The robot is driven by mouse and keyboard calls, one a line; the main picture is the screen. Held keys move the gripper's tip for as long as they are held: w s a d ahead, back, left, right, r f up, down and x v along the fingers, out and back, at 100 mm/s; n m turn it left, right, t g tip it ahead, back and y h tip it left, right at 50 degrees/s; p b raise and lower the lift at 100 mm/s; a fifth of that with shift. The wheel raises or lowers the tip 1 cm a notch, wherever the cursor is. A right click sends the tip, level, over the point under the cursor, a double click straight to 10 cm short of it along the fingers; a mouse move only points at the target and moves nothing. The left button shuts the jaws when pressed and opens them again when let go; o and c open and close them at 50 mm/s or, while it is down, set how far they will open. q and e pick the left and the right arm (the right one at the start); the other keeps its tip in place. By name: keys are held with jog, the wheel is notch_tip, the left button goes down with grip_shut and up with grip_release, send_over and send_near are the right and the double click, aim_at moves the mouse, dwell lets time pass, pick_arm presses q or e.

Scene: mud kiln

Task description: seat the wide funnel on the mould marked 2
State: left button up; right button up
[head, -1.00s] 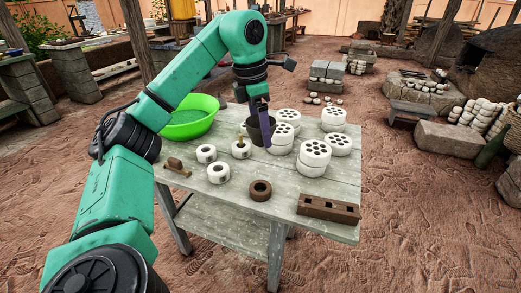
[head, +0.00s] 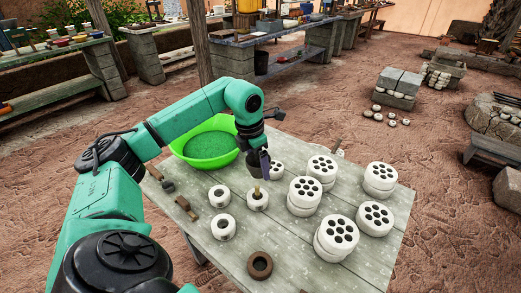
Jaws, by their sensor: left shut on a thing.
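My left gripper (head: 264,158) is shut on a dark cup-like thing (head: 254,168), likely the wide funnel, partly hidden by the fingers. It is held over the table, close behind a small white ring-shaped mould (head: 258,203) with a tan upright piece (head: 257,188) in its hole. Two more white ring moulds stand to the left, one farther back (head: 219,198) and one nearer (head: 223,230). Their number marks are too small to read, so I cannot tell which is 2. My right gripper is not in view.
White blocks with dark holes (head: 305,195) stand in stacks on the right of the table (head: 290,240). A green bowl (head: 209,147) is at the back left. A brown ring (head: 260,266) lies at the front. Small brown pieces (head: 186,208) lie at the left.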

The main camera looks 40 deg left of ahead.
aim_at(257, 186)
pick_arm(q)
jog(key=shift+s+f+b, duration=0.55)
jog(key=shift+f+b, duration=0.35)
jog(key=shift+b, duration=0.2)
notch_tip(257, 186, down, 6)
jog(key=b, duration=0.4)
jog(key=shift+w+r, duration=0.1)
jog(key=shift+r, duration=0.15)
jog(key=shift+w+f+b, duration=0.1)
jog(key=shift+f+b, duration=0.25)
jog(key=shift+f, duration=0.2)
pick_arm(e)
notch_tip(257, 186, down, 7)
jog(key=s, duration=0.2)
pick_arm(q)
jog(key=shift+r+p, duration=0.1)
jog(key=shift+p, duration=0.25)
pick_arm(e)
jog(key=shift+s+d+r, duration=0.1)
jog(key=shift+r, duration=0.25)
pick_arm(q)
jog(key=shift+f+b, duration=0.45)
jog(key=shift+f, duration=0.25)
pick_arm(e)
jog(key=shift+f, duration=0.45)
pick_arm(q)
jog(key=o, duration=0.6)
jog(key=shift+o, duration=0.2)
